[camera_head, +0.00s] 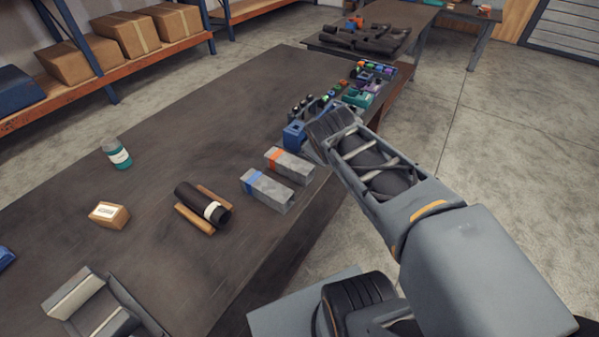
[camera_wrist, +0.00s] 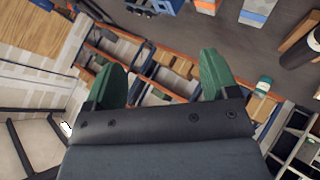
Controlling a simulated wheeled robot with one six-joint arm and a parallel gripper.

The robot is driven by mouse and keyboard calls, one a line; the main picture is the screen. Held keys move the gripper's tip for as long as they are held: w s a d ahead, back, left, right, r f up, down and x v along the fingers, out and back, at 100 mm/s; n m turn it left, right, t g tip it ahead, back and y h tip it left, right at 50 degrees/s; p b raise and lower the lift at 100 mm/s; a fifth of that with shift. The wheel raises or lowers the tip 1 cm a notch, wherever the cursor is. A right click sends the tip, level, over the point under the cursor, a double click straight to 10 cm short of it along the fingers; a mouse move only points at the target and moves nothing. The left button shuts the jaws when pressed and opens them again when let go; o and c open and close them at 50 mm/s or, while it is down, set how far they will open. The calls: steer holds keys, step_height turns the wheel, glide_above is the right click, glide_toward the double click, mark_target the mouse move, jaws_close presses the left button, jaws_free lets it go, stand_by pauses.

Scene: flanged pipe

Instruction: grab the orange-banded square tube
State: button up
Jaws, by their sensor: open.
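The orange-banded square tube (camera_head: 294,167) is grey with an orange band near its left end. It lies on the dark table near the right edge, beside a similar blue-banded square tube (camera_head: 268,188). In the wrist view its orange-banded end (camera_wrist: 205,5) shows only at the top edge, and the rest is cut off. My gripper (camera_wrist: 163,62) is open and empty, with two green fingers spread apart, clear of the tube. In the head view my arm reaches in from the right and its end is beyond the tube; the fingers cannot be made out there.
A blue bin (camera_head: 293,135) stands just beyond the tube. A dark cylinder (camera_head: 203,205) lies on wooden strips to the left, with a small box (camera_head: 109,214) and a bottle (camera_head: 117,154) farther left. Small coloured parts (camera_head: 365,85) line the far right. The table's middle is clear.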

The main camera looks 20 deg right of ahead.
steer(key=shift+o, duration=1.1)
steer(key=w+d+f+n+t+h+b, duration=0.1)
steer(key=w+d+f+n+t+b, duration=0.2)
steer(key=n, duration=0.6)
steer(key=w+d+b, duration=0.2)
steer(key=w+d, duration=0.1)
steer(key=shift+d+t, duration=0.3)
steer(key=shift+t, duration=0.1)
steer(key=w+d+f+n+t+y+b, duration=0.25)
steer(key=f+n+b, duration=0.2)
steer(key=n, duration=0.65)
steer(key=n+g+y+b, duration=0.4)
steer(key=n+y+b, duration=0.45)
steer(key=n, duration=0.85)
glide_toward(300, 165)
steer(key=shift+w+a+f+y+p, duration=0.25)
steer(key=shift+w+a+f, duration=0.1)
steer(key=shift+w+f, duration=0.2)
steer(key=shift+w+a+f+y+p, duration=0.25)
steer(key=shift+w+a+f, duration=0.15)
steer(key=shift+w, duration=0.2)
steer(key=shift+x, duration=3.1)
steer(key=shift+w+d+r, duration=0.1)
steer(key=shift+w+d, duration=0.05)
steer(key=shift+d, duration=0.05)
steer(key=shift+c, duration=0.3)
